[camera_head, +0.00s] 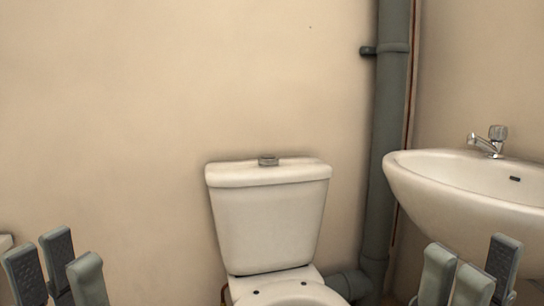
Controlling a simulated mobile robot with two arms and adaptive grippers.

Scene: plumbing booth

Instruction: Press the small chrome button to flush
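The small chrome button (268,160) sits on top of the white cistern lid (268,174), near the middle of its back edge. The toilet cistern (268,222) stands against the wall, with the bowl partly cut off below. My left gripper (64,262) is at the lower left, fingers spread apart and nothing between them. My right gripper (474,262) is at the lower right in front of the basin, its fingers also apart and empty. Both grippers are well away from the button, lower in the picture and to either side of it.
A white basin (440,200) with a chrome tap (488,142) is on the right. A grey vertical pipe (388,130) runs up the corner beside the toilet. A thin copper-coloured pipe (409,100) runs beside it. The space above the cistern is clear.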

